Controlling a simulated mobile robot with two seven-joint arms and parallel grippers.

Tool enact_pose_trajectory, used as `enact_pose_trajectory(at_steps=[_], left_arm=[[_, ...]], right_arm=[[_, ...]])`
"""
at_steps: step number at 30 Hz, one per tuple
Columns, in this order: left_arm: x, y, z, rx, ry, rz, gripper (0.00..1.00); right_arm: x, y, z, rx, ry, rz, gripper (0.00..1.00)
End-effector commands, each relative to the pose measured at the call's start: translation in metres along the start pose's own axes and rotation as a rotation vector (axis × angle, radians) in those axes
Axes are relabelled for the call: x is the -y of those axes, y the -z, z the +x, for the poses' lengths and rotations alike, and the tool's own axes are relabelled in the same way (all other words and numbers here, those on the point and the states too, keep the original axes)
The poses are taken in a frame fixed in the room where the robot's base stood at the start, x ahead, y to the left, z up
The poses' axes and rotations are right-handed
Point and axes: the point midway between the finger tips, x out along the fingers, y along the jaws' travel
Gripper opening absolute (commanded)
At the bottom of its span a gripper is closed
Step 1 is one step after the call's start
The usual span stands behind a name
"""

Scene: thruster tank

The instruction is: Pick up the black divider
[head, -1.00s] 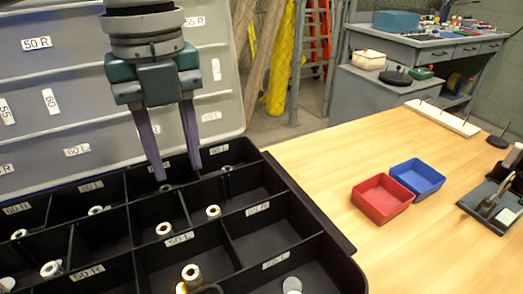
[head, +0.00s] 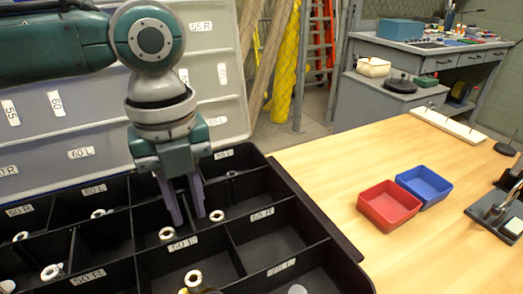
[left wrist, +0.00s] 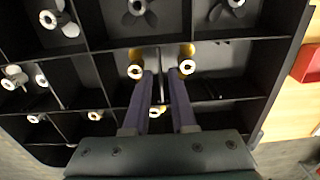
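My left gripper (head: 188,218) points down into the black compartment case, its two purple fingers apart. In the left wrist view the left gripper (left wrist: 161,76) has a thin black divider (left wrist: 159,62) between its fingers. There is a gap on either side of it, so the fingers look open. I cannot tell how deep they reach along the divider. In the head view the fingers partly hide that spot among the black walls. My right gripper is in neither view.
The case holds several white-ringed thruster parts, such as one (head: 193,278) near the front. Its grey lid (head: 60,130) stands open behind. A red bin (head: 388,207) and a blue bin (head: 424,186) sit on the wooden table (head: 320,165), which has clear room around them.

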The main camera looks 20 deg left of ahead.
Motion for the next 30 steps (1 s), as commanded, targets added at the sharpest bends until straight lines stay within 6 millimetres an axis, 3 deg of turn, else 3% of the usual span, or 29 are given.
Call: enact_pose_trajectory(at_steps=[6, 25, 30], left_arm=[[0.0, -0.0002, -0.0003, 0.001, 0.0, 0.0, 0.0], [0.0001, -0.0003, -0.0007, 0.001, 0.0, 0.0, 0.0], [0.0006, -0.0009, -0.009, 0.002, 0.003, -0.001, 0.0]], right_arm=[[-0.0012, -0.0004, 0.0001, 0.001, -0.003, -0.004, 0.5], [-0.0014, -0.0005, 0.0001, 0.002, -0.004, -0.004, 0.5], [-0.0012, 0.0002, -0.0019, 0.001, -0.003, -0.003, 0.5]])
